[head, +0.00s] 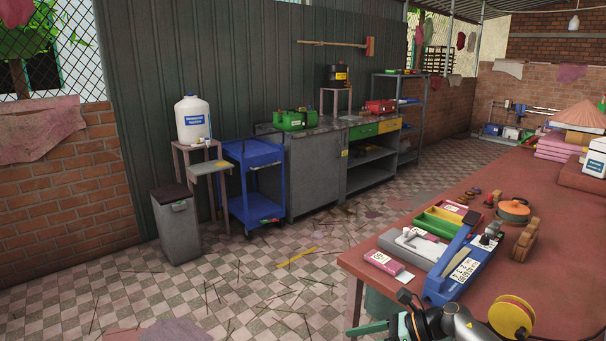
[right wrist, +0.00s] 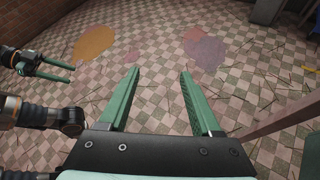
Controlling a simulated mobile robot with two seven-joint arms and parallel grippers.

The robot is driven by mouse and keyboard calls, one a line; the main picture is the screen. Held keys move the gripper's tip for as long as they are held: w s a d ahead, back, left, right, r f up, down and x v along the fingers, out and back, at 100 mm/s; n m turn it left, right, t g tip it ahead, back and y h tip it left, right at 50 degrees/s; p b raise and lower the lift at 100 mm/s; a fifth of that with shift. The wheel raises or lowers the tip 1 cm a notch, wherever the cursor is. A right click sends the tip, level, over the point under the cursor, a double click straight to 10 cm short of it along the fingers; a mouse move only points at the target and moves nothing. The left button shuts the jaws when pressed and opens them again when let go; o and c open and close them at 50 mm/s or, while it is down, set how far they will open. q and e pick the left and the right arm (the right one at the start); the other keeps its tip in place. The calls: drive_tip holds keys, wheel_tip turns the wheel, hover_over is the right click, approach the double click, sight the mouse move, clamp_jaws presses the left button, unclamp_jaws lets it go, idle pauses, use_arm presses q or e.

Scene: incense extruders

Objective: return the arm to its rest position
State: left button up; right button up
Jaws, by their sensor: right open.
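My right gripper (right wrist: 159,72) is open and empty in the right wrist view, its two green fingers wide apart above the checkered floor. In the head view, part of it (head: 368,329) shows at the bottom edge, beside the near left corner of the red-topped table (head: 560,300). My left gripper (right wrist: 70,74) shows at the left of the right wrist view, its green fingers apart with nothing between them. It is out of the head view.
The table edge (right wrist: 268,122) is right of my right gripper. A blue-based device (head: 460,265), a grey tray (head: 412,244) and a yellow spool (head: 511,316) stand near that corner. A blue cart (head: 250,180) and a grey bin (head: 177,225) stand farther off. The floor between is open, with scattered sticks.

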drive_tip(key=s+a+f+m+t+y, duration=0.1)
drive_tip(key=s+a+m+t, duration=0.3)
drive_tip(key=m, duration=0.5)
drive_tip(key=s+a+f+m+t, duration=0.25)
drive_tip(key=m+t, duration=0.25)
drive_tip(key=m, duration=0.5)
drive_tip(key=s+d+f+m+h, duration=0.3)
drive_tip(key=s+d+m, duration=0.1)
drive_tip(key=s+m, duration=0.4)
drive_tip(key=s+d+f+m+g+h+p, duration=0.1)
drive_tip(key=s+d+f+m+h, duration=0.2)
drive_tip(key=s+m, duration=0.5)
drive_tip(key=s+d+f+m+g+h+p, duration=0.1)
drive_tip(key=s+d+f+m+h, duration=0.3)
drive_tip(key=s+m, duration=0.4)
drive_tip(key=f+m+h, duration=0.1)
drive_tip(key=m, duration=0.2)
drive_tip(key=shift+d+m, duration=0.3)
drive_tip(key=shift+m, duration=0.1)
